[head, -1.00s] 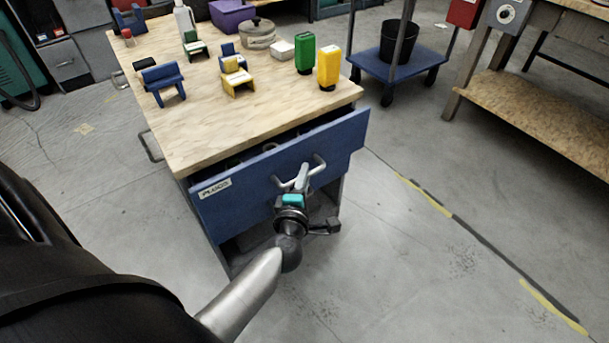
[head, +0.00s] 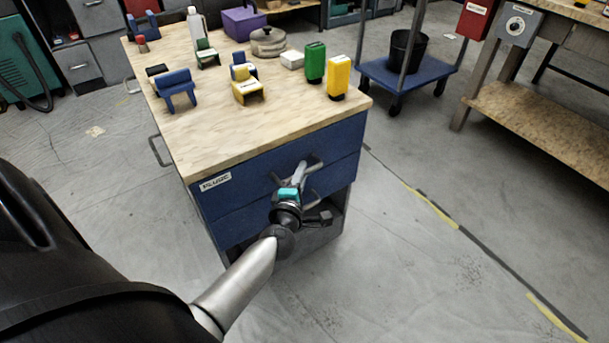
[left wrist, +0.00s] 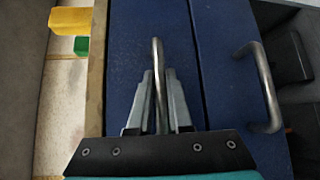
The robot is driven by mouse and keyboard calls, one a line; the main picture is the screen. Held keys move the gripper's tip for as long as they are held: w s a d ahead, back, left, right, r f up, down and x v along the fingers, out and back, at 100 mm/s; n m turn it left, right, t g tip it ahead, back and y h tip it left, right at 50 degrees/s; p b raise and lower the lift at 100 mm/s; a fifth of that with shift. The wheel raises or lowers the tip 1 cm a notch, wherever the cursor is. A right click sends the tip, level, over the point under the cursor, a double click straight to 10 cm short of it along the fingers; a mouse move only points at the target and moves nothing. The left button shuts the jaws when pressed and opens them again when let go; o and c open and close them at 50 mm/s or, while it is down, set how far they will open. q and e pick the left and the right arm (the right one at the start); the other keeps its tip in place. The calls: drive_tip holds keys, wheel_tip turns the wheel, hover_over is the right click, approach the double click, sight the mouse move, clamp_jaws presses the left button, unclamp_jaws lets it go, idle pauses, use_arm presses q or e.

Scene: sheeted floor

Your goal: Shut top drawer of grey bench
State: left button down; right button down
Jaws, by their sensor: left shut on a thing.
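The grey bench has a light wooden top (head: 250,105) and blue drawer fronts. The top drawer (head: 240,178), with a white label at its left, sits flush under the top, and no gap shows above it in the head view. My left gripper (head: 299,172) is at this drawer's handle. In the left wrist view, the two fingers (left wrist: 160,98) are shut around the metal handle bar (left wrist: 159,60), one on each side. A second drawer (left wrist: 225,70) with its own handle (left wrist: 268,85) is beside it in that view. My right gripper does not show.
Small toy-like chairs, a green can (head: 315,62), a yellow can (head: 339,76), a pot (head: 268,42) and a purple box (head: 243,23) stand on the bench top. A blue trolley (head: 408,75) stands behind.

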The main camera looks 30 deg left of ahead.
use_arm(q)
drive_tip(key=c, duration=0.9)
unclamp_jaws()
drive_tip(key=shift+a, duration=0.25)
drive_tip(key=shift+o, duration=0.3)
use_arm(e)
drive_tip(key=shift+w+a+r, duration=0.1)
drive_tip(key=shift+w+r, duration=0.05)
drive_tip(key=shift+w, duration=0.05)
use_arm(q)
drive_tip(key=shift+d, duration=0.1)
drive_tip(key=shift+s+d, duration=0.1)
drive_tip(key=shift+s, duration=0.2)
drive_tip(key=p+v, duration=0.3)
drive_tip(key=v, duration=1.1)
drive_tip(key=shift+s, duration=0.25)
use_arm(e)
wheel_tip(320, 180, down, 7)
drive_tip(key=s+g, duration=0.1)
use_arm(q)
drive_tip(key=shift+d, duration=0.15)
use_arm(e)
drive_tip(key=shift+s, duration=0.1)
